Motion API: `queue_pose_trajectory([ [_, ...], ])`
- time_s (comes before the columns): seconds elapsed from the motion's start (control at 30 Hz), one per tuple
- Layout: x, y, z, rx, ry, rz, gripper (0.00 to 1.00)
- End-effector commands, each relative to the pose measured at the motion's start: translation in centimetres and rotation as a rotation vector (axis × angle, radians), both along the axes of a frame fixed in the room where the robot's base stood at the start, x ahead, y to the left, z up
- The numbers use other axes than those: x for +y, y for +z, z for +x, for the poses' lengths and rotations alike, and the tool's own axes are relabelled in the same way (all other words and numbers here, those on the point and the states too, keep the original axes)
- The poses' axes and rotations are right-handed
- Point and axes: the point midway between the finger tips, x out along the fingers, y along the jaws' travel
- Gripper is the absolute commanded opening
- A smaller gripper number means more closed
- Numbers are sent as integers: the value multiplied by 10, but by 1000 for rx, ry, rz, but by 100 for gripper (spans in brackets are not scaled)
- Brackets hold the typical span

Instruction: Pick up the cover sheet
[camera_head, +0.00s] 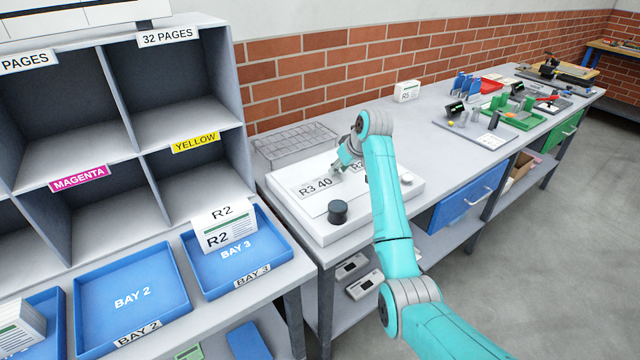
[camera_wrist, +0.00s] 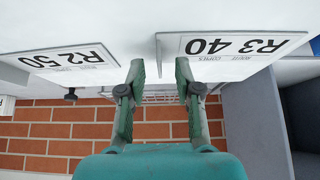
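Two white printed sheets lie on a pale raised board (camera_head: 385,200) in the head view: one marked R3 40 (camera_head: 316,187), the other starting R2 (camera_head: 358,165). Neither is labelled as the cover sheet. My gripper (camera_head: 340,170) is low over the board between them, hiding part of the R2 sheet. In the wrist view both appear upside down, R2 50 (camera_wrist: 72,58) at left and R3 40 (camera_wrist: 230,47) at right. My gripper (camera_wrist: 159,70) shows two separated fingers there, with an edge of the R3 40 sheet between the tips. I cannot tell whether they touch it.
A black knob (camera_head: 338,211) stands on the board's front. Blue bay trays (camera_head: 130,330) and a grey pigeonhole rack (camera_head: 120,75) are at left. The bench right of the board has free room.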

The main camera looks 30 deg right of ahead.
Motion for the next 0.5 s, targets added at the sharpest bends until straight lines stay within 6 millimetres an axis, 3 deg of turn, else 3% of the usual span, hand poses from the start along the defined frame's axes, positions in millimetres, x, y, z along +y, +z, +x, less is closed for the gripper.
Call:
queue_pose_trajectory([
  [0.37, 0, -10, 7, -2, 0, -1, 34],
  [0.5, 0, -10, 7, -1, 0, -1, 1],
])
